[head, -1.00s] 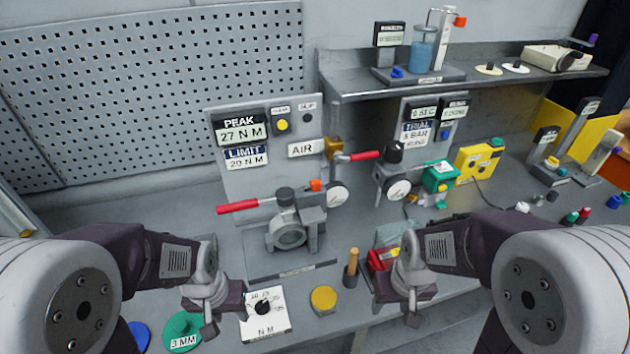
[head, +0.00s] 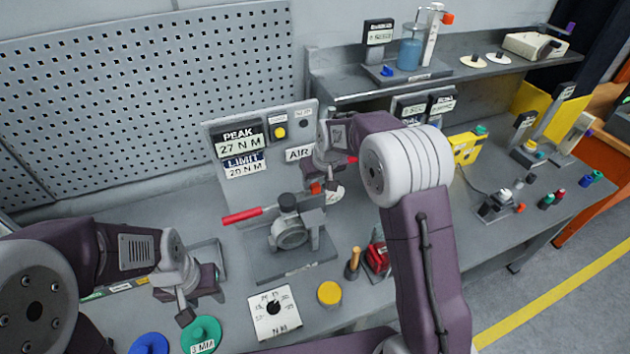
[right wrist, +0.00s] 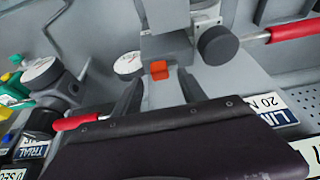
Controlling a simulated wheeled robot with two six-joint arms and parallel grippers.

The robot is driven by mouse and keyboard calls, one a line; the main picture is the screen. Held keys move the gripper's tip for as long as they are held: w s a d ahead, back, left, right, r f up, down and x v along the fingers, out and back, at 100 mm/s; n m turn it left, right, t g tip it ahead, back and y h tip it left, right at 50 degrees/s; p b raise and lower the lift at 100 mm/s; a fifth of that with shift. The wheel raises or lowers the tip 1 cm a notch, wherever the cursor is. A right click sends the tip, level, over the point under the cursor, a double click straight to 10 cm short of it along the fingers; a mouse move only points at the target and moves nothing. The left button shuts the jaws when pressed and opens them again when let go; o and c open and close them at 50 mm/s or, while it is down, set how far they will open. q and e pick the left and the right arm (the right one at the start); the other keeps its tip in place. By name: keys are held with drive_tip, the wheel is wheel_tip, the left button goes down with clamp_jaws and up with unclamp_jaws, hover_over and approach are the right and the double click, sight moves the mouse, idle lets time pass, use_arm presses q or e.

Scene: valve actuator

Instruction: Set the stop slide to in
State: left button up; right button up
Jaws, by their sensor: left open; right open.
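The valve actuator (head: 289,233) stands on its grey base plate, with a red-handled lever (head: 243,215) pointing left. A small orange block (head: 316,188), which looks like the stop slide, sits at its upper right side. In the right wrist view the orange block (right wrist: 159,70) shows against the grey housing, just beyond and between my fingertips. My right gripper (right wrist: 158,92) is open and empty, above the block and not clearly touching it. In the head view my right arm partly covers this area. My left gripper (head: 190,300) is open and empty at the front left.
The panel with peak and limit readouts (head: 240,143) stands behind the actuator. A gauge (right wrist: 129,65) and a red handle (right wrist: 76,121) lie close to my right gripper. A wooden-handled tool (head: 353,263), a yellow disc (head: 329,293) and a dial card (head: 274,312) are in front.

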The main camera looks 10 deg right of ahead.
sight(315, 186)
drive_tip(key=x, duration=0.3)
drive_tip(key=shift+w+a+r+p, duration=0.1)
drive_tip(key=shift+w+a+p, duration=0.1)
drive_tip(key=shift+p, duration=0.1)
drive_tip(key=shift+d+f, duration=0.1)
drive_tip(key=shift+f, duration=0.15)
drive_tip(key=shift+s+d, duration=0.2)
drive_tip(key=shift+d, duration=0.05)
drive_tip(key=shift+w+a, duration=0.1)
drive_tip(key=shift+a, duration=0.1)
clamp_jaws()
idle(0.5)
